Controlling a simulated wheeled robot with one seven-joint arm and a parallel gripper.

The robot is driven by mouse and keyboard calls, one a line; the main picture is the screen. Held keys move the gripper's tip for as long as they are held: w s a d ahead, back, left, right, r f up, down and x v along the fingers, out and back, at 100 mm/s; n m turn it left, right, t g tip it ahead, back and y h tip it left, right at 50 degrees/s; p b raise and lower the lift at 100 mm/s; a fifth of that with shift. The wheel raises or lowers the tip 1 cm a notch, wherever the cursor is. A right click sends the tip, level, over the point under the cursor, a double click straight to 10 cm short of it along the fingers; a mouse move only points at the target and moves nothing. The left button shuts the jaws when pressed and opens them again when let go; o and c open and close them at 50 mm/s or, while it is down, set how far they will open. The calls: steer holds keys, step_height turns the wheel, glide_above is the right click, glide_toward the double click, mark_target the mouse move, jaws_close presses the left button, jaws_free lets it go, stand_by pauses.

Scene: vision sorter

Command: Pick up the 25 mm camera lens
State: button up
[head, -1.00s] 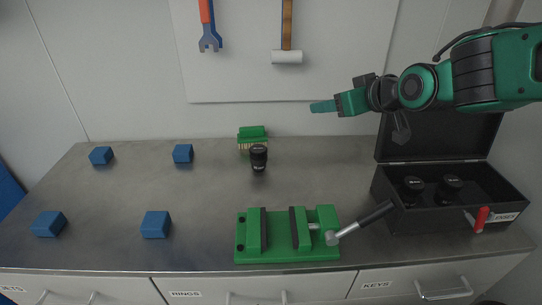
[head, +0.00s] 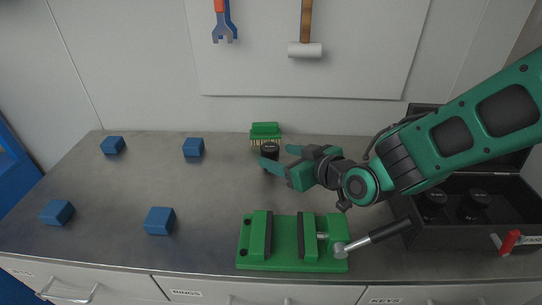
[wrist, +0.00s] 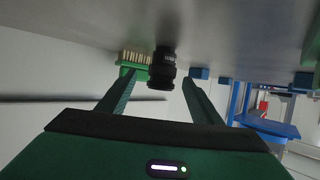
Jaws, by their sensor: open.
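A black camera lens (head: 270,150) stands upright on the bench in front of a green brush; its lower part is hidden by my gripper in the head view. My gripper (head: 276,157) is open beside it, with its fingers pointing at it from the right. In the wrist view the lens (wrist: 162,68) shows beyond and between the two open fingers of my gripper (wrist: 158,78). Whether the fingertips reach around the lens cannot be told. Two more black lenses (head: 433,203) (head: 474,203) stand in the black case at the right. Size markings are unreadable.
The green brush (head: 265,130) stands just behind the lens. Several blue blocks (head: 159,221) are spread at the left. The open black case (head: 520,230) is at the right.

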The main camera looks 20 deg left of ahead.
mark_target(276, 155)
steer(key=shift+x, duration=2.35)
steer(key=shift+s, duration=0.15)
steer(key=shift+c, duration=0.3)
steer(key=c, duration=1.2)
